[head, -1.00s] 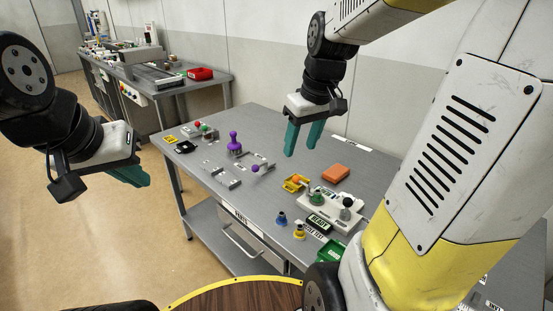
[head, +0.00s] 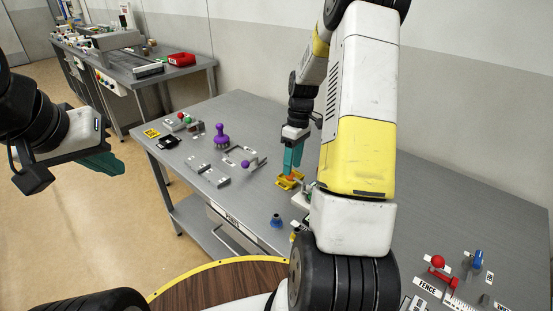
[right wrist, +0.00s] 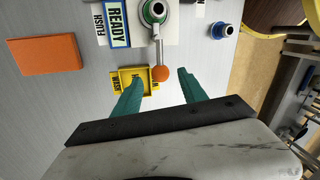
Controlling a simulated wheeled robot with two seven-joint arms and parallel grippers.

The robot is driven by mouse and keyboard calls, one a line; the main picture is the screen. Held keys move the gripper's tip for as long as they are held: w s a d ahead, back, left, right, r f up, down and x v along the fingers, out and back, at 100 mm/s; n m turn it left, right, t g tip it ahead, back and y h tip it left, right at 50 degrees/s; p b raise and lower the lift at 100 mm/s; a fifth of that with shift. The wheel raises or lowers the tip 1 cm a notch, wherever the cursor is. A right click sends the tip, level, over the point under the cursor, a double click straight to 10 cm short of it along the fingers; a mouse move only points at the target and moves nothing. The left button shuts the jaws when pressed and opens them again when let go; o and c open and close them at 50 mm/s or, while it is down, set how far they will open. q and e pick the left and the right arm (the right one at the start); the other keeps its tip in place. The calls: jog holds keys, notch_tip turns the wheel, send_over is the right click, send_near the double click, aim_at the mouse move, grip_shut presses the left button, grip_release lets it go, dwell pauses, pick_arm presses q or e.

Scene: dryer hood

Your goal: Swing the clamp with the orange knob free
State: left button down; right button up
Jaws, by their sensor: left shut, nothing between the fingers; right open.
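The clamp's orange knob (right wrist: 160,73) is a small ball at the end of a thin metal arm (right wrist: 157,45) in the right wrist view. The arm runs to a green-ringed pivot (right wrist: 154,12) on a pale fixture. My right gripper (right wrist: 159,77) is open, with one finger on each side of the knob; contact cannot be told. In the head view my right gripper (head: 291,169) points down over the yellow tray (head: 284,185), and my own arm hides most of the fixture. My left gripper (head: 105,164) is shut and empty, off the table at the left.
An orange block (right wrist: 47,55) lies left of the fixture, near a READY label (right wrist: 115,25). A blue-topped piece (right wrist: 222,30) stands to its right. A purple-knobbed part (head: 222,138) and metal fixtures stand further left. A red-knobbed fence fixture (head: 437,263) is at the lower right.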

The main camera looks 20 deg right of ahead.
aim_at(291, 177)
jog(key=shift+s+a+f, duration=0.15)
jog(key=shift+f, duration=0.65)
jog(key=shift+s+a+f, duration=0.1)
jog(key=shift+f, duration=0.7)
jog(key=shift+c, duration=0.4)
grip_shut()
